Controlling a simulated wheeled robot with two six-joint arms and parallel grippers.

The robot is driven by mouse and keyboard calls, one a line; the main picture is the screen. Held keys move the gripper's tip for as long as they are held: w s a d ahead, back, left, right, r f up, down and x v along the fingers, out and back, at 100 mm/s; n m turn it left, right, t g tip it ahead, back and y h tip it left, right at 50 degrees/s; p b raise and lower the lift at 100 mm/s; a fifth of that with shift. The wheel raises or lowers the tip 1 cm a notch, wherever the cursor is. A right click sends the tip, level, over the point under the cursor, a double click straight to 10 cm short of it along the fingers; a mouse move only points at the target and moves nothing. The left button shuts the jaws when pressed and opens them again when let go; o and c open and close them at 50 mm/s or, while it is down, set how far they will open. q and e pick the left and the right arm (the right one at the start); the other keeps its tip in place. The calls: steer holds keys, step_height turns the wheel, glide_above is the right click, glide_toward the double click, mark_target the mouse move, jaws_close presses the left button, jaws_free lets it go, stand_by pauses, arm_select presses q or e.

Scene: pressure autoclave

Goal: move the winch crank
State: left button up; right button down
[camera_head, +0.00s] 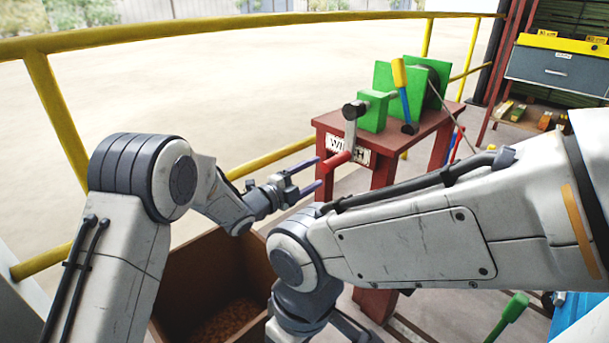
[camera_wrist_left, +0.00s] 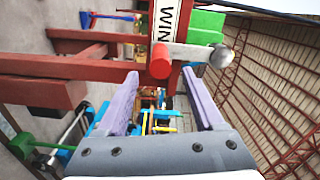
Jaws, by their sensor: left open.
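The winch crank has a grey arm (camera_head: 350,132) hanging down from a dark hub, with a red handle (camera_head: 335,162) at its lower end. The green winch (camera_head: 375,110) stands on a dark red table with a "WINCH" sign (camera_head: 357,151), partly covered by the crank. My left gripper (camera_head: 318,173) is open and empty, its purple fingertips just left of the red handle. In the left wrist view the handle's round red end (camera_wrist_left: 160,61) shows just beyond the fingertips, roughly between them, with the grey crank arm (camera_wrist_left: 192,53) to its right. My right gripper is not seen.
A yellow railing (camera_head: 230,27) runs behind my left arm. A brown open box (camera_head: 210,265) stands below it. A lever with a yellow grip (camera_head: 399,72) rises beside the winch. My right arm crosses in front of the dark red table (camera_head: 383,180).

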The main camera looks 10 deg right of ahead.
arm_select(q)
steer(key=shift+v, duration=1.7)
steer(key=shift+r, duration=0.1)
